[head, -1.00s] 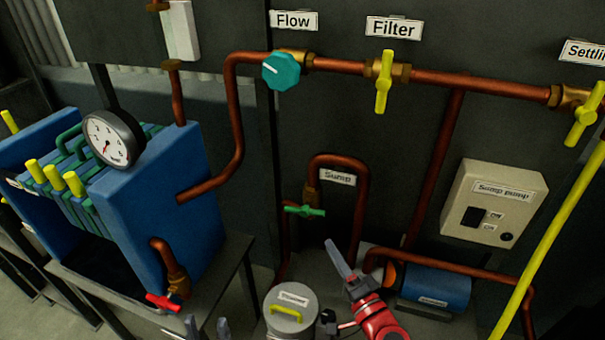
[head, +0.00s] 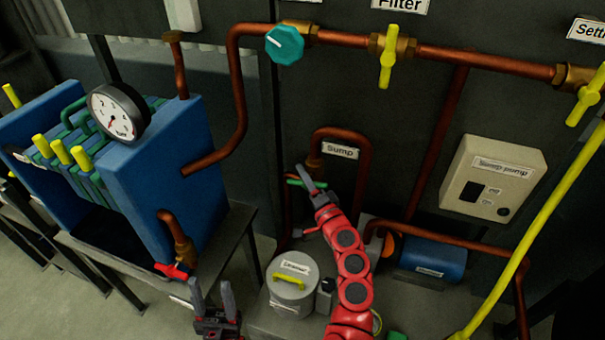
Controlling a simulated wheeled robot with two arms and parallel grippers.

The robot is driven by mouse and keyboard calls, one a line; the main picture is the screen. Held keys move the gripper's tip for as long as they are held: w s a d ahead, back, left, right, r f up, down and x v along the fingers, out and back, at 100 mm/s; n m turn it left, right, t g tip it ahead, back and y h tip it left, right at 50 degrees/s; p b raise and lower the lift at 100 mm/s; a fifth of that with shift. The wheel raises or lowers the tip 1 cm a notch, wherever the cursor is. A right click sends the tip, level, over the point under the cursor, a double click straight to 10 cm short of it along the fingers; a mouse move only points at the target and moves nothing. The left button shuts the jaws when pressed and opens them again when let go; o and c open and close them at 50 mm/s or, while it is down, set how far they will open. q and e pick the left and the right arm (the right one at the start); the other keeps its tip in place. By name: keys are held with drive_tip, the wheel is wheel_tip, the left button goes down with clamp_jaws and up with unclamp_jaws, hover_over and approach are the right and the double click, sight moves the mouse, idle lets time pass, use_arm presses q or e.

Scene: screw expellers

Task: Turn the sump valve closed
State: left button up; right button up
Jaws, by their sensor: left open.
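The sump valve has a small green handle (head: 293,182) on the copper pipe loop below the Sump label (head: 340,150). The handle lies roughly crosswise to the pipe and is partly hidden. My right gripper (head: 308,178) reaches up to it on a red arm. Its grey finger overlaps the handle in the picture; I cannot tell whether it touches, or whether the jaws are open or shut. My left gripper (head: 212,290) is low in the picture, below the blue filter press (head: 160,160), open and empty, fingers pointing up.
A lidded grey strainer pot (head: 291,290) with a yellow handle stands left of my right arm. The blue pump (head: 432,262) and copper pipes lie right of it. A red-handled valve (head: 172,270) is near my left gripper. A yellow pipe (head: 540,245) slants at right.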

drive_tip(key=shift+w+a, duration=0.3)
drive_tip(key=shift+w, duration=0.1)
clamp_jaws()
drive_tip(key=b, duration=0.3)
drive_tip(key=m+t+b, duration=0.1)
drive_tip(key=b, duration=0.2)
drive_tip(key=shift+d+r+m, duration=0.1)
drive_tip(key=shift+r+m, duration=0.2)
unclamp_jaws()
